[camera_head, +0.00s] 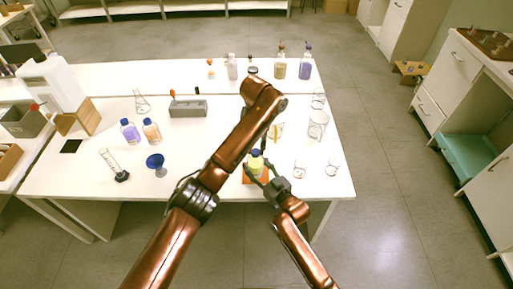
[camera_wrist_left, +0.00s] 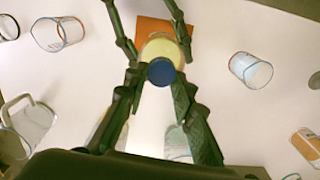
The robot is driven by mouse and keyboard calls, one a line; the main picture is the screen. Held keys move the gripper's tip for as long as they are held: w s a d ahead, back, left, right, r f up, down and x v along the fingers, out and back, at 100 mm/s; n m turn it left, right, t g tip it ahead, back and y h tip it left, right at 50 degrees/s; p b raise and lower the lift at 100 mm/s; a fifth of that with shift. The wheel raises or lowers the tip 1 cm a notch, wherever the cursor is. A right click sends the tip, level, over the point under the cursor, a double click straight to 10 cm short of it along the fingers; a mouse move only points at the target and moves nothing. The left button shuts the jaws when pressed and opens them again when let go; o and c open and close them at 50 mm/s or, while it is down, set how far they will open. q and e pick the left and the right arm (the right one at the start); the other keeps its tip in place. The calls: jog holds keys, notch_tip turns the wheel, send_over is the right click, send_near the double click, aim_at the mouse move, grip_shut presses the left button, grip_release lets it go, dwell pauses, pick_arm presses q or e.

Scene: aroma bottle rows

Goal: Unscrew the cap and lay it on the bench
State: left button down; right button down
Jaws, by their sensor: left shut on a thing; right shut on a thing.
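A bottle with yellow contents (camera_head: 256,163) stands at an orange mat (camera_head: 247,178) near the bench's front edge. It also shows in the left wrist view (camera_wrist_left: 163,45). My right gripper (camera_head: 263,172) is shut on the bottle's body. In the left wrist view the round blue cap (camera_wrist_left: 160,71) sits between the fingertips of my left gripper (camera_wrist_left: 159,80), which is shut on it. The cap overlaps the bottle's top; I cannot tell whether they touch. The white bench (camera_head: 225,160) bears everything.
Beakers (camera_head: 318,122) and small glasses (camera_head: 332,168) stand right of the bottle. Bare bench lies between the funnel and my left arm.

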aim_at(254, 151)
pick_arm(q)
jog(key=n, duration=0.4)
jog(key=shift+w+a+r, duration=0.1)
jog(key=shift+a, duration=0.1)
pick_arm(e)
jog(key=shift+s+a+r, duration=0.1)
jog(key=shift+a, duration=0.1)
pick_arm(q)
jog(key=n, duration=0.4)
jog(key=shift+a, duration=0.1)
jog(key=n, duration=0.6)
jog(key=shift+s, duration=0.25)
pick_arm(e)
jog(key=shift+d, duration=0.1)
pick_arm(q)
jog(key=shift+r, duration=0.1)
jog(key=shift+r, duration=0.1)
pick_arm(e)
jog(key=shift+d, duration=0.1)
pick_arm(q)
jog(key=shift+r, duration=0.9)
jog(key=shift+r, duration=0.1)
jog(key=shift+r, duration=1.95)
